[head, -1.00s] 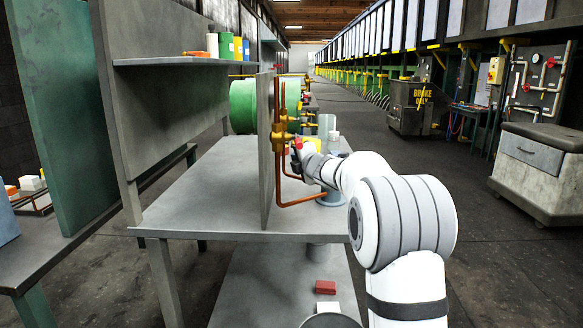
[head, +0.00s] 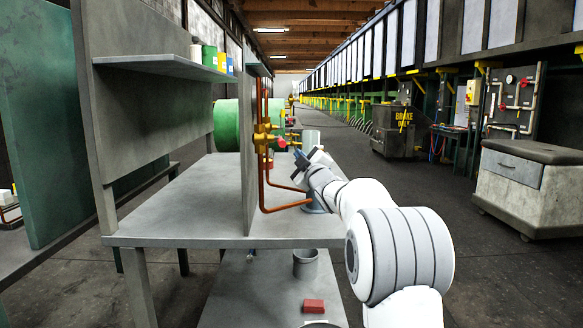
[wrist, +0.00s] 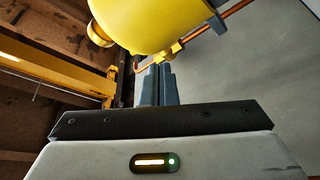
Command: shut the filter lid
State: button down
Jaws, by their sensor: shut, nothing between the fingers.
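My gripper (head: 298,157) is shut and empty, just right of the copper pipes, near the red knob (head: 282,143) on the brass valve (head: 262,138). In the wrist view its closed fingers (wrist: 157,85) point up towards a large yellow rounded body (wrist: 150,22). A small gap seems to lie between them, but contact is hard to tell. A grey cylinder (head: 312,137) stands behind my gripper, and a blue-grey round base (head: 315,206) shows below my arm. Which part is the filter lid, and how far open it is, I cannot tell; my arm hides much there.
An upright grey panel (head: 248,165) stands left of the pipes on the grey bench (head: 190,215). A copper pipe (wrist: 235,22) passes near the yellow body. A grey cup (head: 305,263) and red block (head: 314,306) sit on the lower shelf. The bench's left part is clear.

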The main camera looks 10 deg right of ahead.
jog(key=d+m+b, duration=0.1)
jog(key=m+h+b, duration=0.1)
jog(key=m, duration=0.1)
jog(key=d+f+m+t+b, duration=0.1)
jog(key=shift+s+d+m+h, duration=0.25)
jog(key=shift+d+m+h, duration=0.1)
jog(key=shift+m+h, duration=0.05)
jog(key=shift+b, duration=0.3)
